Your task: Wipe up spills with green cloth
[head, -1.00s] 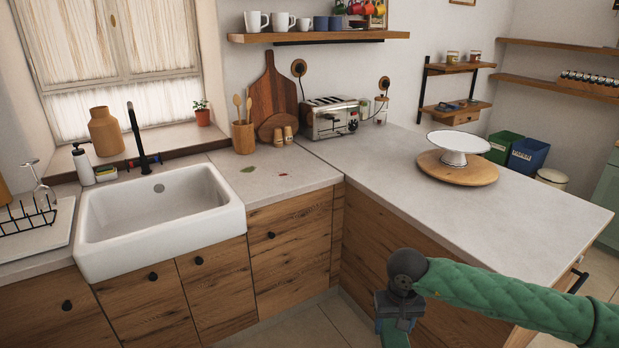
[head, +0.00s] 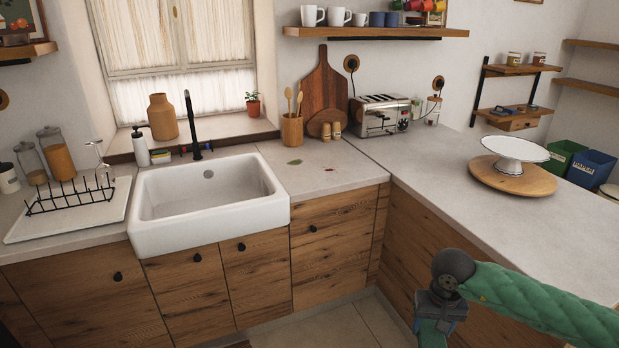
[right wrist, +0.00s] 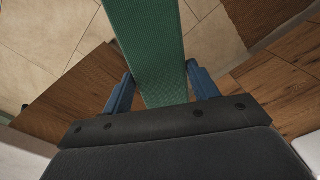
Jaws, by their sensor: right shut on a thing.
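A green cloth (right wrist: 152,45) hangs between the two blue fingers of my right gripper (right wrist: 160,88) in the right wrist view. The gripper is shut on it. In the head view the right gripper (head: 432,335) is low at the bottom right, in front of the wooden cabinets, with only part of it and the cloth showing. Two small spills lie on the counter right of the sink: a green one (head: 295,162) and a small red one (head: 329,170). The right gripper is well apart from and below them. My left gripper is not in view.
A white sink (head: 210,205) is left of the spills. A utensil holder (head: 292,130), cutting boards (head: 325,90) and a toaster (head: 381,115) stand behind them. A cake stand (head: 514,152) is on the right counter (head: 440,170), whose near part is clear.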

